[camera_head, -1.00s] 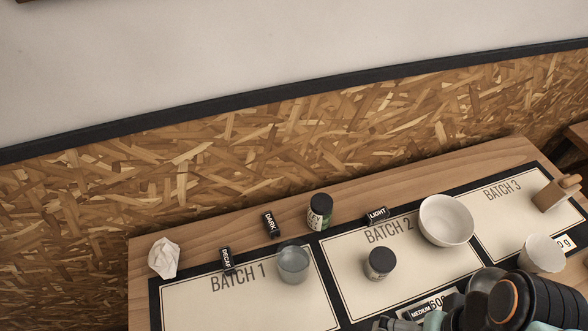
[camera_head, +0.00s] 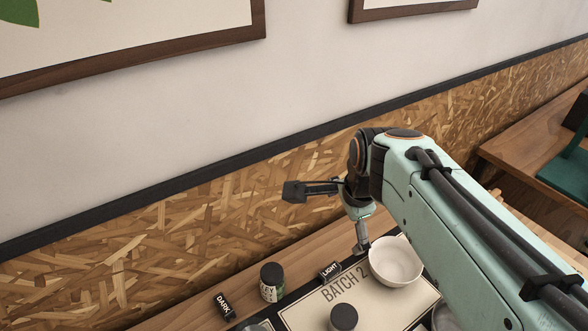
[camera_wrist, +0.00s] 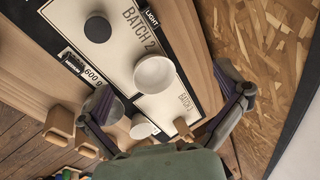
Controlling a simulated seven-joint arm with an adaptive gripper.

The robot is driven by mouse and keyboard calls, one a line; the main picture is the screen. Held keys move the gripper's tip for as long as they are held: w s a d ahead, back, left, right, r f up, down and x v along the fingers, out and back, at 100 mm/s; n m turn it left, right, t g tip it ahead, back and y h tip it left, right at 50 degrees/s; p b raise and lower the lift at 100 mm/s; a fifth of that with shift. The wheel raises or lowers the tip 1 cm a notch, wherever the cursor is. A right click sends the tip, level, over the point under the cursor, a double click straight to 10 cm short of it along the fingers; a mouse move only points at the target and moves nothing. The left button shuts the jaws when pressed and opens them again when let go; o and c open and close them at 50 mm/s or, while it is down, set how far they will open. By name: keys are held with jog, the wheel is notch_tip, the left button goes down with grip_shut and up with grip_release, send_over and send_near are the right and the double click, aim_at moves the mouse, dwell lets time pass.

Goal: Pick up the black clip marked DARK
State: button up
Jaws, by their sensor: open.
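The black clip marked DARK (camera_head: 224,306) lies on the wooden table near its back edge, low in the head view, with its white lettering showing. It is outside the wrist view. My gripper (camera_head: 328,218) is raised above the back of the table, right of the DARK clip and well apart from it. Its two fingers are spread wide with nothing between them; they also show spread in the wrist view (camera_wrist: 165,85). The wrist view looks down past them at the table.
A labelled dark jar (camera_head: 272,281) stands just right of the DARK clip. The LIGHT clip (camera_head: 329,271), a white bowl (camera_head: 395,262) and a dark-lidded jar (camera_head: 343,317) are around the BATCH 2 card. The chipboard wall panel (camera_head: 160,250) rises close behind.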

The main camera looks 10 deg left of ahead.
jog(key=w+a+f+g, duration=0.1)
jog(key=w+a+f, duration=0.1)
jog(key=a+f, duration=0.3)
jog(key=w+a+f, duration=0.2)
jog(key=a+f, duration=0.1)
jog(key=a, duration=0.4)
jog(key=n+g+h, duration=0.1)
jog(key=n+g, duration=0.2)
jog(key=n, duration=0.1)
send_over(223, 304)
notch_tip(223, 304, down, 15)
jog(key=shift+f, duration=0.2)
notch_tip(223, 304, down, 6)
jog(key=shift+r, duration=0.15)
jog(key=shift+f, duration=0.3)
jog(key=c, duration=0.9)
